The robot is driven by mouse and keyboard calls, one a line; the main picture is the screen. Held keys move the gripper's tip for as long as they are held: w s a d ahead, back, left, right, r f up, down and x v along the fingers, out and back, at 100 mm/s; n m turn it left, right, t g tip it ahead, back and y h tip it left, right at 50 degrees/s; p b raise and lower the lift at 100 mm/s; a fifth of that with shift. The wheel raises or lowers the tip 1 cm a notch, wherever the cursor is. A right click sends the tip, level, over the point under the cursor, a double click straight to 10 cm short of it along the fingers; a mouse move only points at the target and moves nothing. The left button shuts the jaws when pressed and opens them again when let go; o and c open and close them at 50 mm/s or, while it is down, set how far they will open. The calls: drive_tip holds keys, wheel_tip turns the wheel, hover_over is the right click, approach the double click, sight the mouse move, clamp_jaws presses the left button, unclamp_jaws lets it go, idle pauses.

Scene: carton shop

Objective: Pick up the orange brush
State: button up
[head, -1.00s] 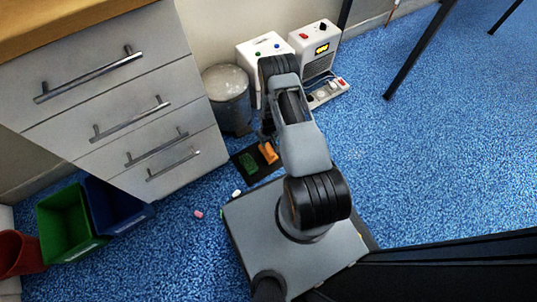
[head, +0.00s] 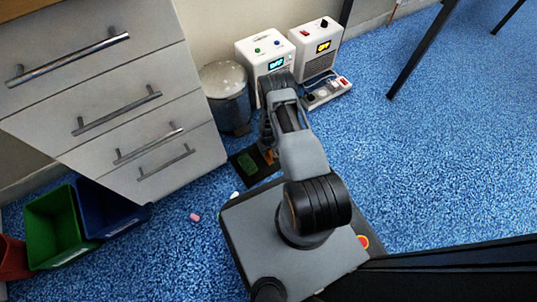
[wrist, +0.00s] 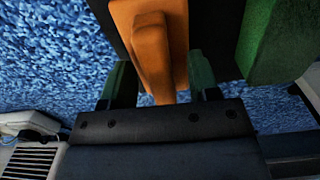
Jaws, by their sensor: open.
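The orange brush (wrist: 150,45) lies on a black mat (wrist: 222,40), filling the upper middle of the wrist view. In the head view only a small piece of the brush (head: 270,157) shows beside my arm; the rest is hidden. My gripper (wrist: 160,78) is open, its two green-tipped fingers standing on either side of the brush's near end. I cannot tell whether either finger touches it.
A green item (head: 248,163) lies beside the brush on the mat. A grey bin (head: 228,95), two white boxes (head: 262,62) (head: 318,48) and a power strip (head: 327,92) stand behind. Drawers (head: 120,100) are left; blue carpet is free at right.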

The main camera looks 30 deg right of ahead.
clamp_jaws()
idle(0.5)
drive_tip(key=shift+r, duration=0.15)
drive_tip(key=shift+r, duration=0.2)
wheel_tip(320, 180, up, 3)
drive_tip(key=shift+r+p, duration=0.15)
drive_tip(key=shift+p, duration=1)
drive_tip(key=s+a+r+p, duration=0.7)
drive_tip(key=s+a+r, duration=0.1)
drive_tip(key=s, duration=0.3)
drive_tip(key=shift+s+r, duration=0.3)
drive_tip(key=shift+r, duration=0.25)
